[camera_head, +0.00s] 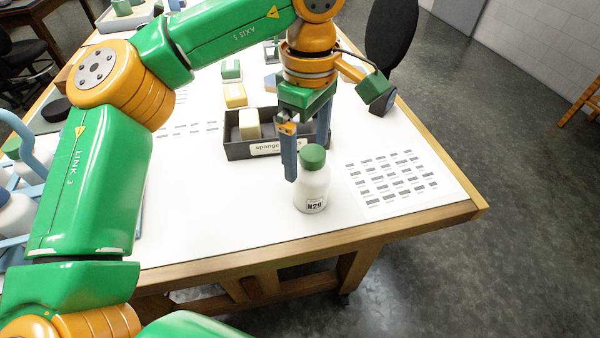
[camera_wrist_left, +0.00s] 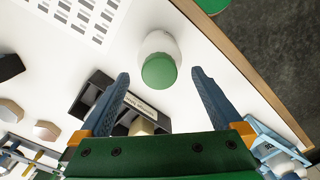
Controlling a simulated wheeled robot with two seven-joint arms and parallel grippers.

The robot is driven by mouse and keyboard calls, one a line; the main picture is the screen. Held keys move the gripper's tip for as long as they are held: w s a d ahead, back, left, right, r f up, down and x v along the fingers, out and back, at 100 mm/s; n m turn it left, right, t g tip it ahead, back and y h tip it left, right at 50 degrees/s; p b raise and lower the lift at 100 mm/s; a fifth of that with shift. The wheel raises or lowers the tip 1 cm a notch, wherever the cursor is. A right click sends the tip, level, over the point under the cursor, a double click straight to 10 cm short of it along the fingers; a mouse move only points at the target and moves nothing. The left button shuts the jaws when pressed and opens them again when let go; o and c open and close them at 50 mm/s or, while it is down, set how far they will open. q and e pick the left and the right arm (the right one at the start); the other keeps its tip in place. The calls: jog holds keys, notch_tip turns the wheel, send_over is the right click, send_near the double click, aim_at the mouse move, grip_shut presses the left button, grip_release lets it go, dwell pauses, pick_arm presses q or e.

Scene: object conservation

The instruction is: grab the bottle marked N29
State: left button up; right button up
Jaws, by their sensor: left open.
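The bottle marked N29 (camera_head: 313,188) is white with a green cap and stands upright on the white tabletop, near the table's front edge. It also shows in the left wrist view (camera_wrist_left: 160,48), seen from above with its green cap toward me. My left gripper (camera_head: 306,160) is open and empty. Its blue fingers are just behind and to the left of the bottle in the head view. In the left wrist view the bottle lies ahead of the fingertips, roughly centred between them and not gripped. My right gripper is in neither view.
A dark tray (camera_head: 236,150) labelled "sponge" holds a pale yellow sponge (camera_head: 249,124) right behind my left gripper. A printed sheet of grey marks (camera_head: 393,178) lies right of the bottle. Blue racks with bottles stand at the far left. The table front is clear.

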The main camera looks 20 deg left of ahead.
aim_at(312, 174)
pick_arm(q)
jog(key=f, duration=0.2)
jog(key=d+f+p, duration=0.1)
jog(key=f, duration=0.2)
jog(key=shift+s+f, duration=0.15)
jog(key=shift+f, duration=0.2)
jog(key=c, duration=1.4)
